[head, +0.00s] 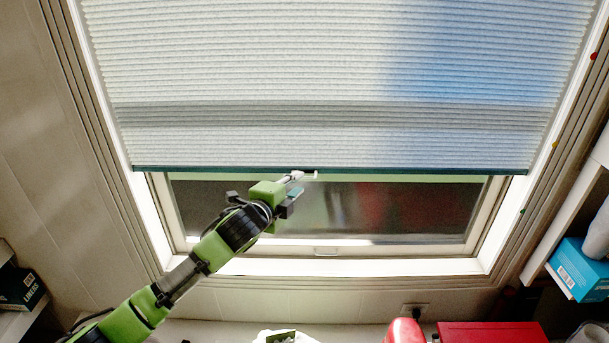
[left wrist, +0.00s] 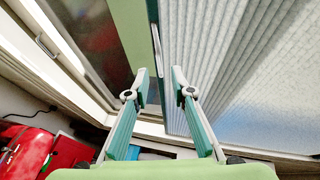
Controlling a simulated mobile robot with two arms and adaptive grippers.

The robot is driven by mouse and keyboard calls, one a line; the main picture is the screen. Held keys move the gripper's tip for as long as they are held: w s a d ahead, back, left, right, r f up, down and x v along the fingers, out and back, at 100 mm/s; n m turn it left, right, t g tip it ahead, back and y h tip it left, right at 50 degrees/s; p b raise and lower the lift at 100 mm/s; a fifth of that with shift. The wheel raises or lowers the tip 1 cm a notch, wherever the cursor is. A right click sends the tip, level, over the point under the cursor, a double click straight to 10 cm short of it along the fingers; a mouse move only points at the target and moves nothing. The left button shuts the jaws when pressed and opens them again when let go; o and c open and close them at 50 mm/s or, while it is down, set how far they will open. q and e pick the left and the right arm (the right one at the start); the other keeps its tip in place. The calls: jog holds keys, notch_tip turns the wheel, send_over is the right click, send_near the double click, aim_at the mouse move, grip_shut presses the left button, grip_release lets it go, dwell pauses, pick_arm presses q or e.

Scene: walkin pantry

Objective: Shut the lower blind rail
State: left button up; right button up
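The pleated blind (head: 330,90) hangs over most of the window. Its dark green lower rail (head: 420,171) runs along the bottom edge, with a small pale handle (head: 310,175) near the middle. Below the rail a band of bare glass shows. My left gripper (head: 297,184) is just below the rail by the handle. In the left wrist view my left gripper (left wrist: 161,72) has its two fingers apart, with the rail's handle (left wrist: 157,48) in line with the gap ahead. Whether a finger touches the handle I cannot tell. My right gripper is not in view.
The window sill (head: 350,267) lies below, with a small latch (head: 326,251) on the lower frame. Red items (head: 490,332) stand at the bottom right. A shelf with a blue box (head: 580,270) is at right, and a dark box (head: 20,288) at left.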

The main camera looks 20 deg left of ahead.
aim_at(304, 177)
pick_arm(q)
jog(key=shift+p+x, duration=0.4)
jog(key=shift+x, duration=2.6)
grip_shut()
